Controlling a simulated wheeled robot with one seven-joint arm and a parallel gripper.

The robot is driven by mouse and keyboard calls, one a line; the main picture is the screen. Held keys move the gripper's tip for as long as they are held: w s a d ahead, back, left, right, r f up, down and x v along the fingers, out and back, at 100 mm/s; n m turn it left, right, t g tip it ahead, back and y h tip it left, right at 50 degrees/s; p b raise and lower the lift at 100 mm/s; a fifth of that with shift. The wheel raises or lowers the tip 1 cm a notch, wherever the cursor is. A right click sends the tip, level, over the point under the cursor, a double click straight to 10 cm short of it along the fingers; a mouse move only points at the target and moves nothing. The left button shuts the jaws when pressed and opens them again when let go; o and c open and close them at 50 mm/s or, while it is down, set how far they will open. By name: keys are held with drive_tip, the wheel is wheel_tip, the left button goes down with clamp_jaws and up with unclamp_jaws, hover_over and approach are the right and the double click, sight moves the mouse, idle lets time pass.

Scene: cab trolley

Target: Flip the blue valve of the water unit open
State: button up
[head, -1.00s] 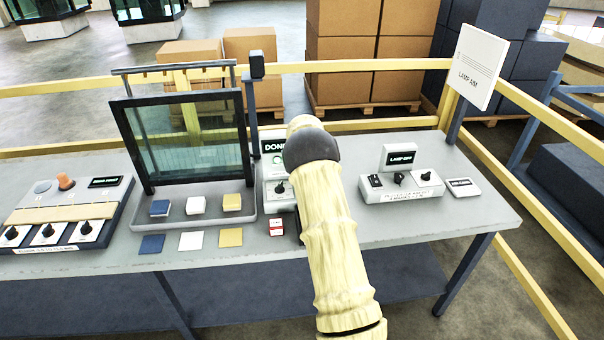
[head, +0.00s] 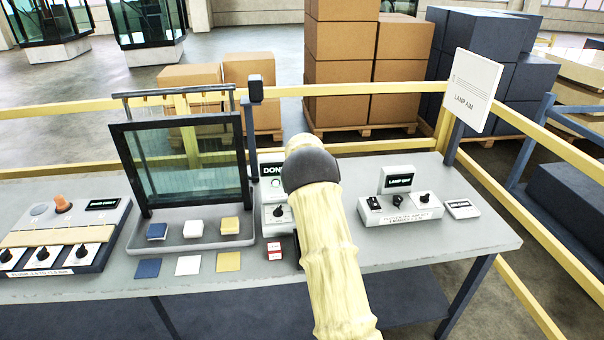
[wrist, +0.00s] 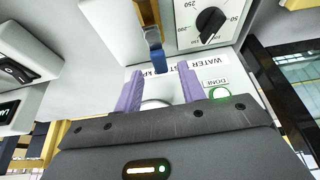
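The water unit (head: 272,218) is a pale box on the table with a "DONE" sign and a black dial, partly hidden behind my arm in the head view. In the wrist view its face shows a "WATER" label (wrist: 205,70), a green-ringed button and the dial (wrist: 211,22). The blue valve (wrist: 154,50) is a small lever at the top centre of the wrist view. My gripper (wrist: 160,69) is open, with two purple fingers apart. The lever's end shows close to the gap between the fingertips; contact cannot be told. The head view hides my fingers behind my arm.
A lamp unit (head: 400,208) with knobs stands to the right on the table. To the left are a tray (head: 140,238) with coloured blocks, a framed glass panel (head: 185,160) and another control panel (head: 65,228). A yellow rail (head: 350,89) runs behind.

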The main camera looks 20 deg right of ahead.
drive_tip(key=b+v, duration=0.1)
drive_tip(key=v, duration=1.4)
drive_tip(key=shift+s, duration=0.15)
drive_tip(key=shift+a, duration=0.1)
drive_tip(key=s+a+n+p, duration=0.1)
drive_tip(key=s+a, duration=0.4)
drive_tip(key=s, duration=0.6)
drive_tip(key=s+a+f+n+g+p, duration=0.1)
drive_tip(key=s+a+p, duration=0.2)
drive_tip(key=s+a, duration=0.3)
drive_tip(key=s+a+n+y+p, duration=0.1)
drive_tip(key=s+a, duration=0.5)
drive_tip(key=s, duration=0.9)
drive_tip(key=shift+s+a+f+g+p, duration=0.3)
drive_tip(key=shift+f+p, duration=0.1)
drive_tip(key=shift+p, duration=0.2)
